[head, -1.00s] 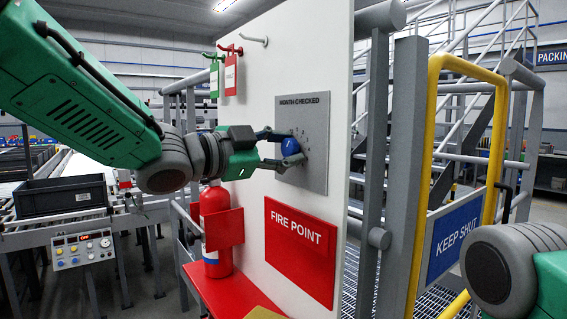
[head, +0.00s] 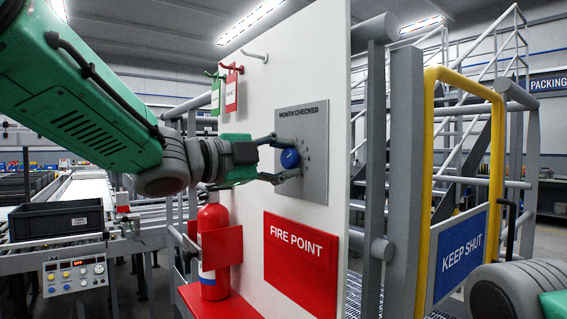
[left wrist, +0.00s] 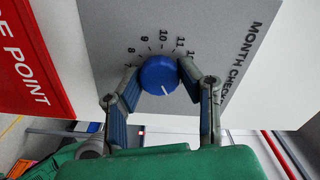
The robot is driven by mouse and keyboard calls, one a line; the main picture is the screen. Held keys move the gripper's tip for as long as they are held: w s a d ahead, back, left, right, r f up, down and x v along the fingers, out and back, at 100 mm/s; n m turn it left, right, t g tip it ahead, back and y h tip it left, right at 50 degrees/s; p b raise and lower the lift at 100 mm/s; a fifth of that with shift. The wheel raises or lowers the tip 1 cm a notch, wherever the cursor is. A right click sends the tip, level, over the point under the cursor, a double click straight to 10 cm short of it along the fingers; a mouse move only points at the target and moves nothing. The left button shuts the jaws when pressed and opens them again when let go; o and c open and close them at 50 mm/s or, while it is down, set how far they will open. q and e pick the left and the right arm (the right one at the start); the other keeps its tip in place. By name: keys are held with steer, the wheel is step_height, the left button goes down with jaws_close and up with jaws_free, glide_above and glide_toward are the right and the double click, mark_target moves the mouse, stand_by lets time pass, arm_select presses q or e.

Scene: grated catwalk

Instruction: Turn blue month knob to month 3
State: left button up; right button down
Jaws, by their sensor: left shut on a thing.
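The blue month knob (head: 289,158) is on a grey plate (head: 308,118) marked MONTH CHECKED, fixed to a white panel. My left gripper (head: 283,160) is shut on the knob, one finger above it and one below. In the left wrist view the knob (left wrist: 158,75) sits between the fingertips (left wrist: 160,78). Its white pointer line shows on the side towards my gripper's palm. Several numbers, including 7 to 11, show on the plate's far side; numbers near the pointer are not visible. My right gripper is out of view; only part of that arm shows at lower right.
A red FIRE POINT sign (head: 299,256) is below the plate, and a red extinguisher (head: 212,250) stands to its left. Tags (head: 231,91) hang from hooks above my left gripper. A yellow-framed gate (head: 428,180) is at right.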

arm_select(q)
steer(key=shift+r, duration=0.1)
steer(key=o, duration=1.1)
steer(key=shift+o, duration=0.2)
steer(key=shift+w+d, duration=0.1)
steer(key=shift+d, duration=0.1)
steer(key=shift+d, duration=0.1)
steer(key=shift+s+a, duration=0.3)
steer(key=v, duration=1.1)
steer(key=shift+a, duration=0.2)
steer(key=shift+w+d, duration=0.1)
